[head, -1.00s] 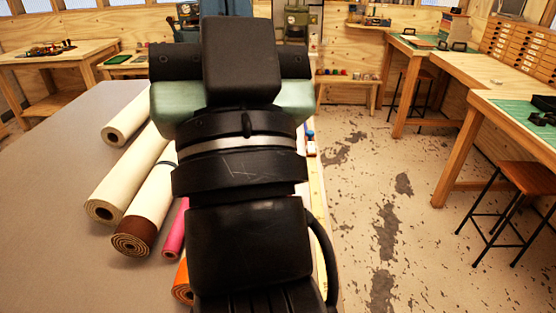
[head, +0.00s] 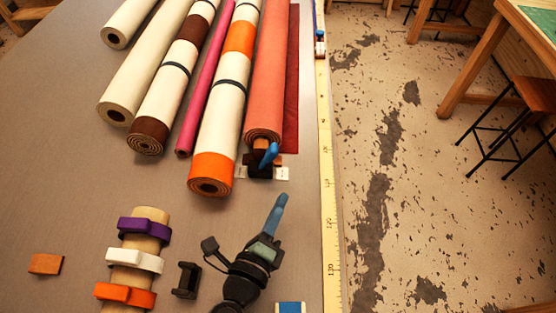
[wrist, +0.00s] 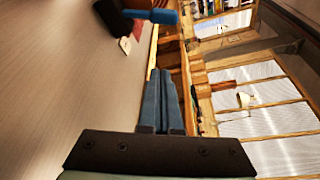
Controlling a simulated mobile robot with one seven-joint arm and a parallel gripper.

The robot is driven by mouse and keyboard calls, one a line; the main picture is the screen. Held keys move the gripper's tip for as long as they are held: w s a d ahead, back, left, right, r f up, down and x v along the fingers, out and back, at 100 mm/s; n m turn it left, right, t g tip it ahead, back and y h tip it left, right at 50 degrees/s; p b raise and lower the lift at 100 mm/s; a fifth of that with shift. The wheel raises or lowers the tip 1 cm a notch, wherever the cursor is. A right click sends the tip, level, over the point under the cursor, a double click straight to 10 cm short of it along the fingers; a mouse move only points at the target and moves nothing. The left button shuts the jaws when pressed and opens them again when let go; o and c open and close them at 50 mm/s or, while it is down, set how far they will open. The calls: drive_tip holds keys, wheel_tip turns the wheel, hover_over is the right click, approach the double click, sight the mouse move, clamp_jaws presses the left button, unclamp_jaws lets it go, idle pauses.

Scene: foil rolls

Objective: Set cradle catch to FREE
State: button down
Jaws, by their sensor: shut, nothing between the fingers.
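The cradle catch is a blue lever (head: 268,155) on a dark cradle block (head: 257,165) at the near end of a coral roll (head: 268,90). Pale tags sit on both sides of the block, such as the right one (head: 282,174); their lettering is too small to read. My gripper (head: 281,197) is shut and empty, its blue fingers pointing towards the cradle from the near side, apart from the lever. In the wrist view, the lever (wrist: 152,17) and one tag (wrist: 125,45) show at the top, beyond and left of my closed fingertips (wrist: 165,73).
An orange-banded roll (head: 211,165) lies left of the cradle, with several more rolls beyond. A post with purple, white and orange clips (head: 145,228), a dark bracket (head: 186,279) and a brown block (head: 45,263) are nearer. A yellow ruler (head: 328,190) runs along the right table edge.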

sight(267, 157)
drive_tip(key=shift+w+d, duration=0.1)
drive_tip(key=shift+w, duration=0.4)
drive_tip(key=x, duration=0.8)
drive_tip(key=shift+w, duration=0.2)
drive_tip(key=shift+w+a+r+p, duration=0.15)
drive_tip(key=shift+a+r+p, duration=0.2)
drive_tip(key=shift+a, duration=0.25)
drive_tip(key=shift+w+a+r+p, duration=0.2)
drive_tip(key=shift+a+r+p, duration=0.1)
drive_tip(key=shift+a, duration=0.3)
drive_tip(key=shift+a+r, duration=0.15)
drive_tip(key=shift+a, duration=0.35)
